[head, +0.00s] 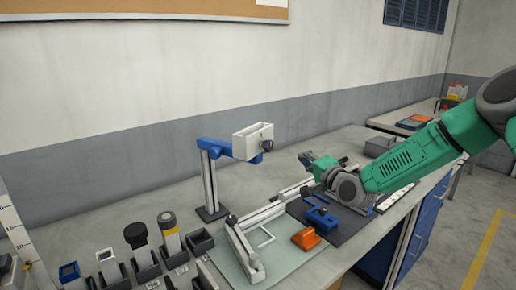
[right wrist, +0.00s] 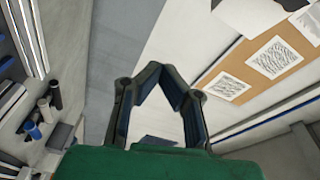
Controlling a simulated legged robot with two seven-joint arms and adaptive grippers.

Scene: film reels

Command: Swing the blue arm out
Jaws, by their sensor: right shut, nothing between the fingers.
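The blue arm (head: 214,146) sits on top of an upright grey post (head: 209,180) with a dark base. It reaches to the right and carries a white box (head: 253,140) with a dark knob on its right side. My right gripper (head: 303,157) is to the right of the white box and a little lower, apart from it. It is shut and empty; its fingertips meet in the right wrist view (right wrist: 158,68). I cannot make out the blue arm clearly in the right wrist view. My left gripper is not in view.
A light green mat (head: 273,262) with a rail fixture lies in front of the post. Dark holders with bottles (head: 168,232) stand at the front left. The wall is behind the bench.

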